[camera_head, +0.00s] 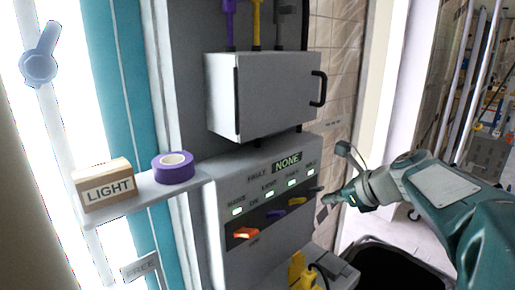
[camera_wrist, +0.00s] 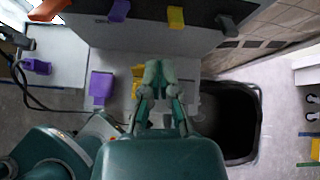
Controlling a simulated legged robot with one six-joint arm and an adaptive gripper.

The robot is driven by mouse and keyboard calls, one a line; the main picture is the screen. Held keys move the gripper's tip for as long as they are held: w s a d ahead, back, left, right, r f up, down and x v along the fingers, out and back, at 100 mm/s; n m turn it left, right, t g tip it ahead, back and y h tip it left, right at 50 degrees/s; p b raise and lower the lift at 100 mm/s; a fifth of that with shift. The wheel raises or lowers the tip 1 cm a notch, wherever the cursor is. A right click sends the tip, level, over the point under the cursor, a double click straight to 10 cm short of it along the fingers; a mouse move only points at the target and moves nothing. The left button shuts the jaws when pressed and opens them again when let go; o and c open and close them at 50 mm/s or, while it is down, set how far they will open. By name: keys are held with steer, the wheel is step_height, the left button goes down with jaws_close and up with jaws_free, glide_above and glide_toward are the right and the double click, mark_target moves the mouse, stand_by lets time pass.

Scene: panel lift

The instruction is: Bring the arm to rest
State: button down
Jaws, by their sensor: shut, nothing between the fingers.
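My gripper (camera_head: 328,199) is at the right side of the grey control panel (camera_head: 235,194) in the head view, at the end of my teal arm. It is shut and holds nothing. In the wrist view its fingers (camera_wrist: 160,68) meet below the panel's edge, above a light ledge with a purple block (camera_wrist: 101,87) and a yellow part (camera_wrist: 137,80). The panel has an orange lever (camera_head: 245,234), a purple one, a yellow one and a dark one, with lit green indicators and a display reading NONE. Whether the gripper touches the panel, I cannot tell.
A closed white cabinet (camera_head: 265,93) with a black handle is above the panel. A shelf (camera_head: 150,188) at left holds a LIGHT box (camera_head: 104,187) and a purple tape roll (camera_head: 174,167). A black open bin (camera_wrist: 252,128) stands below my arm. Floor shows at right.

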steer(key=s+a+f+n+g+h, duration=0.1)
steer(key=s+a+f+n+h, duration=0.1)
steer(key=s+n, duration=0.5)
steer(key=s+a+f+n+g+h, duration=0.1)
steer(key=s+f+n, duration=0.3)
steer(key=s+n, duration=0.4)
steer(key=s+a+f+n+h, duration=0.2)
steer(key=s+n, duration=0.5)
steer(key=n, duration=0.4)
steer(key=shift+s+a+f+n+g+h, duration=0.35)
steer(key=shift+f+h, duration=0.25)
steer(key=shift+f, duration=0.5)
steer(key=shift+a, duration=0.1)
